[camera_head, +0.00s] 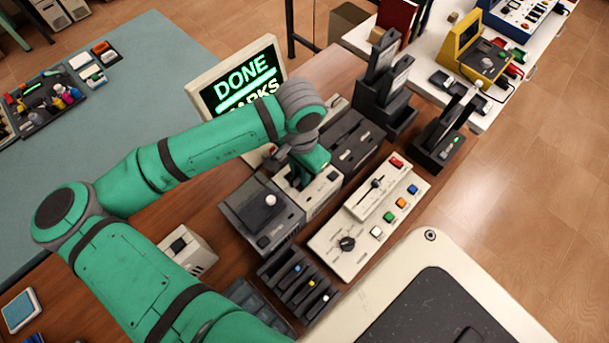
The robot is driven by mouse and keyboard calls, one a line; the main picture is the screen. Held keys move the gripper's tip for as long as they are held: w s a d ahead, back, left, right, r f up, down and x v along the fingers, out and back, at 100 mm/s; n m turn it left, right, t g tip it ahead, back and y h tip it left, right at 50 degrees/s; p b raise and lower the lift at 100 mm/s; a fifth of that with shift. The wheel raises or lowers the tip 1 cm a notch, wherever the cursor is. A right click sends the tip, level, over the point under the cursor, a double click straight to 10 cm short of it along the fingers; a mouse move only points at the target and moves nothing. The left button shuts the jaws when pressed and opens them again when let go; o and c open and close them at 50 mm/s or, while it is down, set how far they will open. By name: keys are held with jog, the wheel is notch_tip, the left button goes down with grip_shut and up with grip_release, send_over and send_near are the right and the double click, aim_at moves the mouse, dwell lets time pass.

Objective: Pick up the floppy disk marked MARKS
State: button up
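No floppy disk with a readable MARKS label shows. A tilted screen (243,78) reads DONE in green over a bar, with a second word partly hidden by my arm that ends in ARKS. A dark rack (300,285) near the bottom middle holds several thin dark slabs with coloured dots; I cannot tell whether they are disks. A flat blue square, perhaps a disk (21,311), lies at the lower left. My gripper (297,181) is low over a beige unit (318,197) in front of the screen. Its fingers are too small and hidden to tell what they hold.
A dark-topped box (262,207) with a white knob is left of the beige unit. A beige control panel (367,220) with a slider and coloured buttons is to its right. Dark upright stands (383,95) rise behind. A small beige box (188,248) sits below my arm.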

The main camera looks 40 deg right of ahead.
grip_shut()
